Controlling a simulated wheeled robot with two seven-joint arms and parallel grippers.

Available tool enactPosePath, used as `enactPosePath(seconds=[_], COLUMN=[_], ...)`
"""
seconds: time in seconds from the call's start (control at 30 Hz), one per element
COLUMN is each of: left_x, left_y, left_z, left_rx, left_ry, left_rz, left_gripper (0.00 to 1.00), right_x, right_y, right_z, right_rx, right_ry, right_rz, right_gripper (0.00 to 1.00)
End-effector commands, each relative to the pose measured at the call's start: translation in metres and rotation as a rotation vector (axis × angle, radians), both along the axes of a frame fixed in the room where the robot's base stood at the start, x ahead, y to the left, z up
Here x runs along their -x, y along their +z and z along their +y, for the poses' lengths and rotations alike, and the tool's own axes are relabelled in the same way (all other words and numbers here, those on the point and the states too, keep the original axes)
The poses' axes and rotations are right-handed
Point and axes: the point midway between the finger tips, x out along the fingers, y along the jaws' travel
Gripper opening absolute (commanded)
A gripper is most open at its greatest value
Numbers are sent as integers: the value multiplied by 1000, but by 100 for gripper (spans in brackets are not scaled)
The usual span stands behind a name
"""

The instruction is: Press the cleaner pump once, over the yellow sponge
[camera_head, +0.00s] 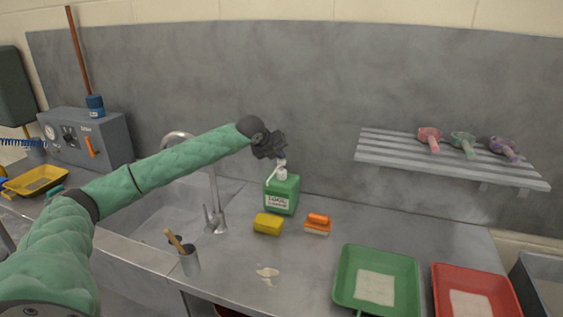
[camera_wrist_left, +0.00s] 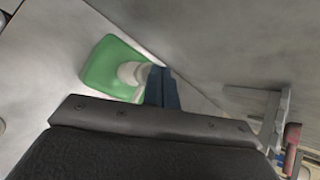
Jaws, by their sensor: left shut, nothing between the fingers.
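The green cleaner bottle (camera_head: 282,195) stands upright on the steel counter with a white pump head (camera_head: 281,173) on top. The pump's spout points left and forward, toward the yellow sponge (camera_head: 268,223). The sponge lies on the counter in front of the bottle. My left gripper (camera_head: 281,158) is shut and empty, right above the pump head. In the left wrist view the shut fingers (camera_wrist_left: 161,88) overlap the edge of the white pump head (camera_wrist_left: 132,73), above the green bottle (camera_wrist_left: 105,66). I cannot tell whether they touch it. My right gripper is not in view.
An orange brush (camera_head: 317,223) lies right of the sponge. A faucet (camera_head: 214,195) and sink are left of the bottle. A green tray (camera_head: 345,282) and a red tray (camera_head: 440,285) are at the right, below a slatted shelf (camera_head: 450,163).

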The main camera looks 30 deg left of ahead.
Motion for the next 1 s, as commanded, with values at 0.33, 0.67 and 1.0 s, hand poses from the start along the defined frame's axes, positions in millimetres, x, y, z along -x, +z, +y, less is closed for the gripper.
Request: enactPosePath(seconds=[0.33, 0.67, 1.0], left_x=[0, 0, 0], left_y=[-4, -8, -11], left_z=[0, 0, 0], left_rx=[0, 0, 0], left_ry=[-1, 0, -1], left_rz=[1, 1, 2], left_gripper=[0, 0, 0], right_x=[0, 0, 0], right_y=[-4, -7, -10], right_z=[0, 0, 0], right_rx=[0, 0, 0], right_ry=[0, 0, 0], right_rz=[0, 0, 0], right_gripper=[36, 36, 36])
